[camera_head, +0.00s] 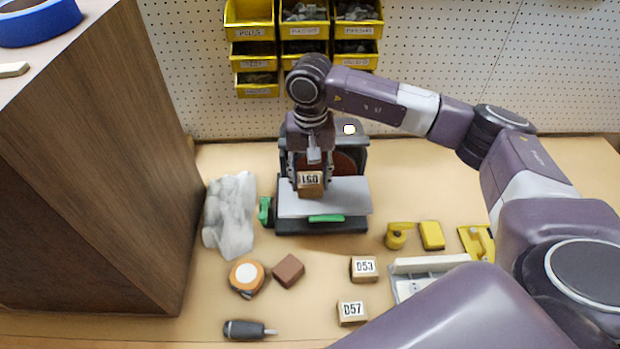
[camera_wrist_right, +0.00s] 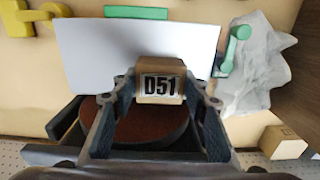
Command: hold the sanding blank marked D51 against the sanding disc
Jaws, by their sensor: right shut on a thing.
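The sanding blank marked D51 (camera_head: 311,184) is a small tan block with a white label. My right gripper (camera_head: 311,180) is shut on it, above the grey table of the sander (camera_head: 340,196). In the right wrist view the blank (camera_wrist_right: 161,82) sits between the two fingers of my gripper (camera_wrist_right: 157,98), label facing the camera. The reddish-brown sanding disc (camera_head: 347,163) stands behind the gripper and is partly hidden; it also shows in the right wrist view (camera_wrist_right: 140,125). Whether the blank touches the disc I cannot tell. My left gripper is not in view.
Blocks marked D53 (camera_head: 364,268) and D57 (camera_head: 352,312) lie at the front. A tape measure (camera_head: 246,276), brown block (camera_head: 288,270) and screwdriver (camera_head: 248,329) lie front left. A crumpled grey cloth (camera_head: 230,214) lies left of the sander, beside a tall wooden cabinet (camera_head: 110,160).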

